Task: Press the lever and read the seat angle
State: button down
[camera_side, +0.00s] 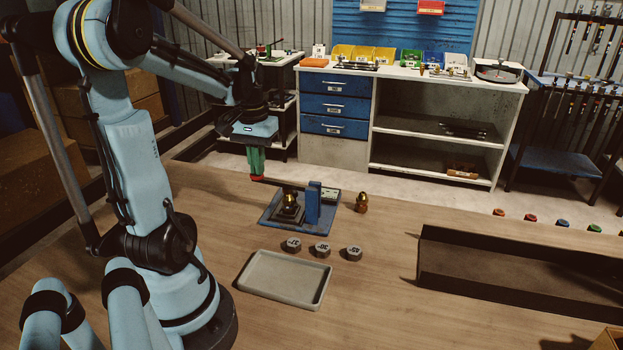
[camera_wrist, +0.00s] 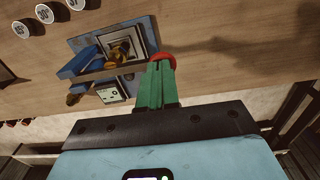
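The crimper stands on a blue base plate (camera_side: 270,222). Its lever (camera_side: 283,184) runs from a blue post (camera_side: 313,203) to a red knob (camera_side: 257,179). My gripper (camera_side: 257,173) points down, its green fingers together and their tips at the knob. In the wrist view the red knob (camera_wrist: 163,57) shows at the fingertips (camera_wrist: 158,66); whether they press it I cannot tell. A brass fitting (camera_side: 290,199) sits in the dark seat under the lever, partly hidden. A small readout (camera_wrist: 111,93) lies beside the post; its digits are too small to read.
Several grey angle-marked caps (camera_side: 322,249) stand in front of the base plate, before an empty grey tray (camera_side: 284,278). A second brass fitting (camera_side: 361,203) stands to the right. A dark trough (camera_side: 510,268) fills the right side. Table between fitting and trough is clear.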

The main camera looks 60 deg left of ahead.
jog(key=shift+f, duration=0.1)
dwell(0.3)
notch_tip(320, 180, up, 13)
dwell(1.4)
jog(key=w+d+f+m+t, duration=0.2)
jog(key=d+f+m, duration=0.1)
jog(key=d, duration=0.5)
jog(key=w+d+f+m+t, duration=0.2)
jog(key=d+f+m, duration=0.1)
jog(key=d, duration=0.5)
jog(key=w+d+f+m+t, duration=0.3)
jog(key=d+f, duration=0.1)
jog(key=d, duration=0.5)
jog(key=shift+f, duration=0.3)
jog(key=c, duration=1.8)
grip_release()
jog(key=shift+a, duration=0.1)
